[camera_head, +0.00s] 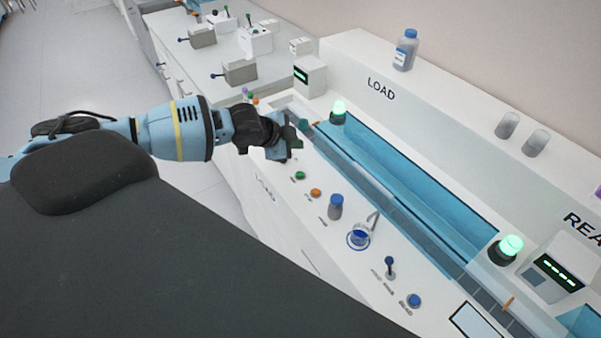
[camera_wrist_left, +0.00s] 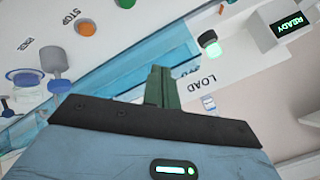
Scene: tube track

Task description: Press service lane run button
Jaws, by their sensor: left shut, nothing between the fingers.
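A green button (camera_head: 300,175) and an orange button (camera_head: 315,193) sit on the front ledge of the white bench. In the left wrist view the green button (camera_wrist_left: 126,3) is cut by the top edge, and the orange button (camera_wrist_left: 86,28) is beside the word STOP. I cannot read a service lane run label. My left gripper (camera_head: 296,146) is above the ledge, beyond the green button towards the bench's far end, and appears apart from it. Its green fingers (camera_wrist_left: 160,88) are together and empty in the left wrist view. My right gripper is out of view.
A blue channel (camera_head: 390,172) with a clear cover runs along the bench. A green lamp (camera_head: 338,110) is near the gripper.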

